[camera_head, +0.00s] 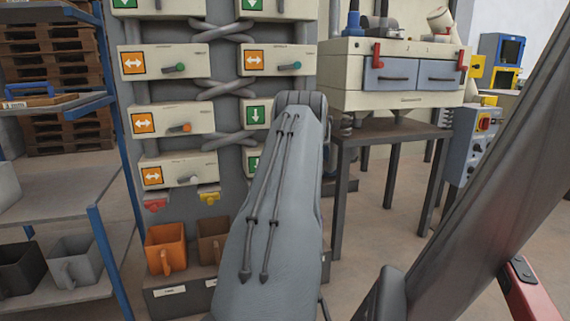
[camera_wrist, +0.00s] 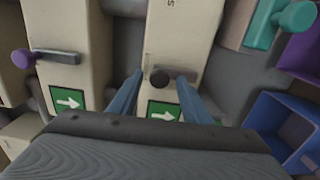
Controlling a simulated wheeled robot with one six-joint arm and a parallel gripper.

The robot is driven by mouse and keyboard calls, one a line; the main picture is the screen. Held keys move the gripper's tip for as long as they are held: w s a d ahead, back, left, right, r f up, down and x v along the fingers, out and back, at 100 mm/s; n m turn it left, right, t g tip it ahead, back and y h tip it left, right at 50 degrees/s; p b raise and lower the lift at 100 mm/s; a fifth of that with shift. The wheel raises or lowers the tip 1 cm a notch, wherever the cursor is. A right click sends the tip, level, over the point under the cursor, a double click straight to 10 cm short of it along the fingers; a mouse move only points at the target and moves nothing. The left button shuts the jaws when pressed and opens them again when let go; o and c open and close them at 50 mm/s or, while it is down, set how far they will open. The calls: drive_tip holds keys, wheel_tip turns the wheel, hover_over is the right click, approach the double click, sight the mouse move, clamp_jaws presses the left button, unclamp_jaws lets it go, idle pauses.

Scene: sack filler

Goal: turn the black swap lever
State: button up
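The black swap lever (camera_wrist: 160,78) shows in the wrist view as a round black knob on a short grey bar, on a cream box (camera_wrist: 180,38) with a green arrow sign. My gripper (camera_wrist: 160,80) is open, with one blue-grey finger on each side of the knob. The right finger tip overlaps the bar in the picture; I cannot tell whether either finger touches the lever. In the head view my grey arm covers the middle of the lever panel, and neither the gripper nor the black lever shows there.
In the head view a blue-framed shelf (camera_head: 95,190) stands left and a machine table (camera_head: 385,130) right.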

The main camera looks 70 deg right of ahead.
drive_tip(key=p+v, duration=0.1)
drive_tip(key=v, duration=0.6)
drive_tip(key=shift+s+a, duration=0.2)
drive_tip(key=shift+a, duration=0.1)
drive_tip(key=shift+w, duration=0.1)
